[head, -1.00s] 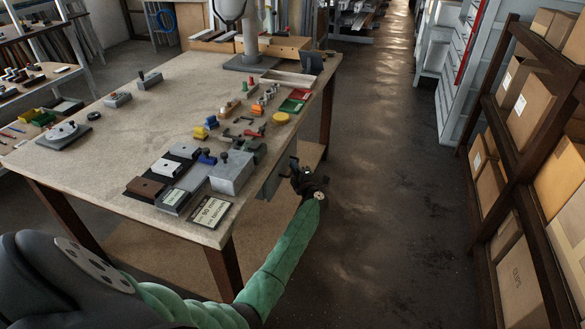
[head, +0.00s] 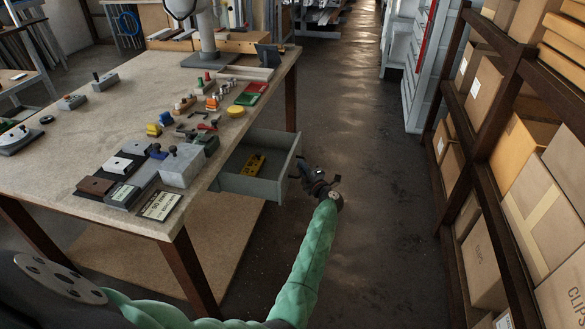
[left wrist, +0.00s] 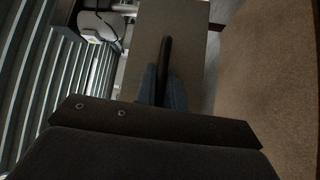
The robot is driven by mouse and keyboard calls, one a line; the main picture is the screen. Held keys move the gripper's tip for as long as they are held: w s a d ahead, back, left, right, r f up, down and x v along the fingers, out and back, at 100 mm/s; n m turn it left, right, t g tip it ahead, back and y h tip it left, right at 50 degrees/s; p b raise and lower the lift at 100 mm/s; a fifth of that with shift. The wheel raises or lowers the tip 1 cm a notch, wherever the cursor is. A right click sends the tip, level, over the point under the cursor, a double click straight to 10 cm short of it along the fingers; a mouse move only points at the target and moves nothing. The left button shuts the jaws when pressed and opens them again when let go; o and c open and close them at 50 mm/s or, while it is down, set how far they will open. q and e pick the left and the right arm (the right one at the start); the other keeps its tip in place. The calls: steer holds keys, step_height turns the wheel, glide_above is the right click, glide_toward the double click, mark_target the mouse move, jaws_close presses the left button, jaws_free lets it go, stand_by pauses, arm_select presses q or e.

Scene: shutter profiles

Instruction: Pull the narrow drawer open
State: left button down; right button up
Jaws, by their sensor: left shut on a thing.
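The narrow drawer (head: 247,187) is a grey box under the right edge of the workbench. It stands well out from the bench, and its inside shows with a yellow item (head: 253,164) lying in it. My left gripper (head: 303,171) is at the drawer's front, on its right side. In the left wrist view the drawer front (left wrist: 188,45) is a plain panel with a dark bar handle (left wrist: 165,60). The fingers of my left gripper (left wrist: 163,88) are shut on this handle. My right gripper is not in view.
The workbench top (head: 85,150) holds blocks, small tools and coloured parts. A shelf rack with cardboard boxes (head: 490,90) stands on the right. The aisle floor (head: 370,200) between the drawer and the rack is clear.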

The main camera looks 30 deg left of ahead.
arm_select(q)
steer(key=shift+w+d+f, duration=0.1)
steer(key=shift+d, duration=0.5)
steer(key=c, duration=1.5)
jaws_free()
